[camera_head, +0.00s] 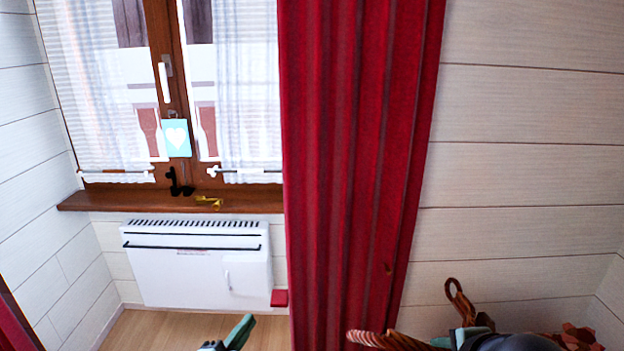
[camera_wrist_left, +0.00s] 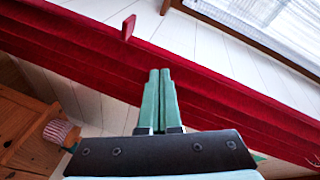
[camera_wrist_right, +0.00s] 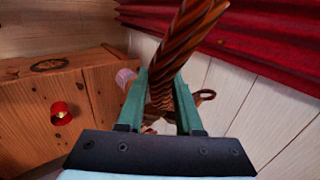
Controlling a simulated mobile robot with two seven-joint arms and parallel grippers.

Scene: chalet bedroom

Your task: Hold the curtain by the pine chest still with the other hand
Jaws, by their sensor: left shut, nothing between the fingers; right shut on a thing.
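The red curtain (camera_head: 362,150) hangs in long folds at the right side of the window. It crosses the left wrist view (camera_wrist_left: 80,60) and the upper right of the right wrist view (camera_wrist_right: 270,45). My left gripper (camera_head: 242,332) is low, left of the curtain; its teal fingers (camera_wrist_left: 160,75) are together with nothing between them. The pine chest (camera_wrist_right: 35,120) shows at the left of the right wrist view, partly cut off.
A white heater (camera_head: 190,285) stands under the wooden sill (camera_head: 130,200), which bears a dark object and a small yellow object (camera_head: 208,202). A small red tab (camera_head: 280,298) sticks out at the curtain's left edge. Plank wall (camera_head: 530,160) is at the right.

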